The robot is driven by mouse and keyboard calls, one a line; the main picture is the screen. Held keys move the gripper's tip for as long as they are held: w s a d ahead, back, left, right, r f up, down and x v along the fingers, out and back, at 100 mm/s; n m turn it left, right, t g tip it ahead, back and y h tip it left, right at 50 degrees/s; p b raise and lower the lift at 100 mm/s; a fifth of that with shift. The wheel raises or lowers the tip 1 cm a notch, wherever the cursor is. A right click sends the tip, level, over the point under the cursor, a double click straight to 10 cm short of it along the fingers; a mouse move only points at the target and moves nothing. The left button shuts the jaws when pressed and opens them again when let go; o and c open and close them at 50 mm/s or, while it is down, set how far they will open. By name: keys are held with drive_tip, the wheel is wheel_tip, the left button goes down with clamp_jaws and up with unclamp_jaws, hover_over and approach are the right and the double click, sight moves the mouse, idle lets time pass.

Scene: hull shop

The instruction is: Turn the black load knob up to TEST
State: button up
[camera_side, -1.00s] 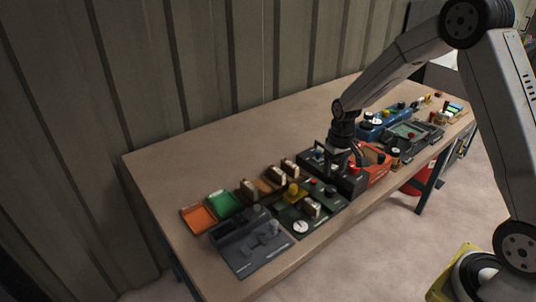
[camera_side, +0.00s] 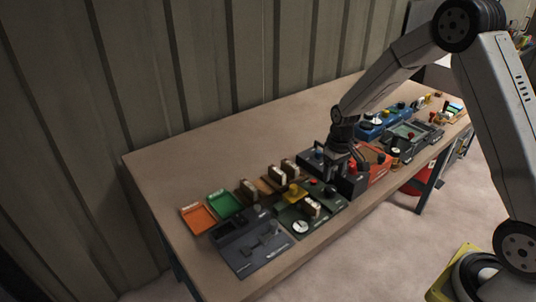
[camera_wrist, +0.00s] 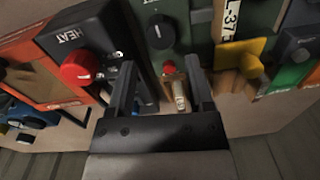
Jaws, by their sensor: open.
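A black knob (camera_wrist: 160,31) with a pale pointer mark stands on a dark green panel (camera_wrist: 183,12) at the top of the wrist view. I cannot read a LOAD or TEST label. My gripper (camera_wrist: 164,78) is open, with its dark fingers apart and nothing clearly held between them. The green panel's black knob lies beyond the fingertips. In the side view my gripper (camera_side: 340,165) is low over a dark box, which it partly hides. Another dark part (camera_wrist: 147,91) beside the left finger is mostly hidden.
A black box marked HEAT (camera_wrist: 85,38) with a red knob (camera_wrist: 80,68) is left of the fingers. A small red part (camera_wrist: 168,67) and a pale upright part (camera_wrist: 180,95) show between them. A yellow part (camera_wrist: 240,52) is right. The table's back (camera_side: 220,130) is clear.

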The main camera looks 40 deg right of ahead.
sight(331, 188)
drive_tip(key=shift+a+f, duration=0.1)
drive_tip(key=shift+f, duration=3.05)
clamp_jaws()
drive_tip(key=shift+m, duration=0.5)
unclamp_jaws()
drive_tip(key=shift+r, duration=0.15)
drive_tip(key=shift+r, duration=3.8)
